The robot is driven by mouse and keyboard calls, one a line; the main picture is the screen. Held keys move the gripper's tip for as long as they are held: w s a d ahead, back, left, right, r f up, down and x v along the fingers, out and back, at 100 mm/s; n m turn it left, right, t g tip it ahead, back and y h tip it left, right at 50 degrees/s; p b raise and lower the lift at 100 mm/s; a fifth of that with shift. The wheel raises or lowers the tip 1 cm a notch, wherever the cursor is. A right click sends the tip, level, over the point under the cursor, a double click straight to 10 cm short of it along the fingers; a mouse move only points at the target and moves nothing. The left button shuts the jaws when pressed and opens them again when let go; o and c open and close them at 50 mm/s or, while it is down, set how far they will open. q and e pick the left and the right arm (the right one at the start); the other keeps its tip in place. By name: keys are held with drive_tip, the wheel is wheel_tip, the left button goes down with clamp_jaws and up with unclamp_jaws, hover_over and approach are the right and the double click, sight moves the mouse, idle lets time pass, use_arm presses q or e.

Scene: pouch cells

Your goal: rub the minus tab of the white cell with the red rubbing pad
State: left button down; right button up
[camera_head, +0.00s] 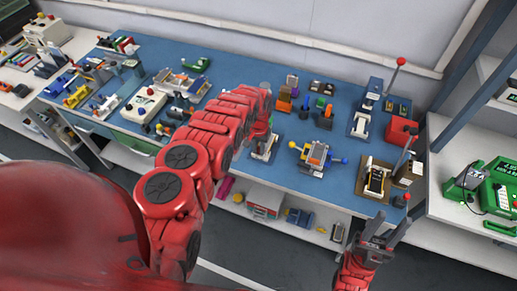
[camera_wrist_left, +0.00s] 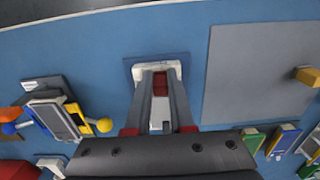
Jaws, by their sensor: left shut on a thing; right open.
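My left gripper (camera_wrist_left: 160,95) is shut on the small red rubbing pad (camera_wrist_left: 160,83). The pad is between the fingertips, over or in a white stand on a blue base (camera_wrist_left: 184,62); I cannot tell whether it touches the stand. In the head view my left arm partly covers this white stand (camera_head: 264,148). A fixture with a pale grey-white panel (camera_head: 317,154), possibly the white cell, stands to its right, with a yellow and a blue knob. It also shows in the left wrist view (camera_wrist_left: 52,118). The minus tab cannot be made out. My right gripper (camera_head: 378,240) is open and empty near the front edge.
The blue bench top (camera_head: 285,181) is clear in front of the fixture. A wooden-based device (camera_head: 375,180), a red box (camera_head: 401,131) and a lever press (camera_head: 362,122) stand to the right. A grey sheet (camera_wrist_left: 255,75) with a tan block (camera_wrist_left: 307,76) lies beside the stand.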

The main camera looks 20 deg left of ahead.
use_arm(q)
drive_tip(key=shift+f, duration=0.3)
drive_tip(key=shift+a, duration=0.1)
drive_tip(key=shift+a+b, duration=0.35)
drive_tip(key=shift+a, duration=0.4)
drive_tip(key=shift+d, duration=0.8)
drive_tip(key=shift+a, duration=0.75)
drive_tip(key=shift+d, duration=0.75)
drive_tip(key=shift+a, duration=0.75)
drive_tip(key=shift+d, duration=0.75)
